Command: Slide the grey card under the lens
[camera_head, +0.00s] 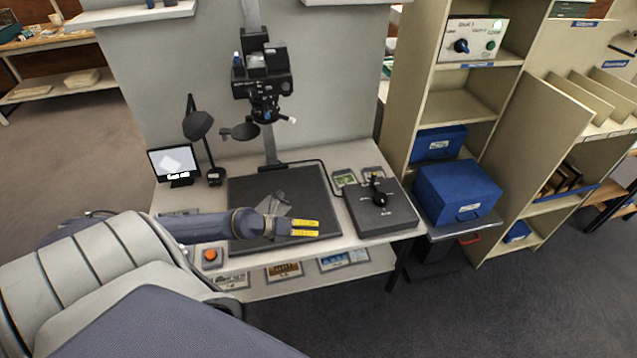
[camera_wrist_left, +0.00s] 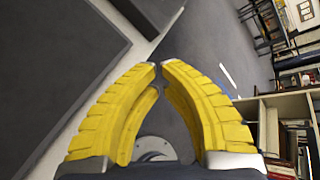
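A paler grey, slanted flat shape, seemingly the grey card (camera_head: 280,197), shows on the dark mat (camera_head: 330,225) just behind my left gripper, which hides part of it. The lens (camera_head: 265,110) hangs from the copy stand above the mat. My left gripper (camera_head: 318,228), with yellow fingers, is over the mat's front right part. In the left wrist view its fingertips (camera_wrist_left: 159,66) come together with nothing seen between them. I cannot tell whether the gripper touches the card. My right gripper is not in view.
A small screen (camera_head: 174,163) shows a pale tilted four-sided shape. A desk lamp (camera_head: 198,125) stands beside it. A control box (camera_head: 385,212) with a joystick is right of the mat. An orange button (camera_head: 210,255) is at front left. Blue boxes (camera_head: 457,190) stand further right.

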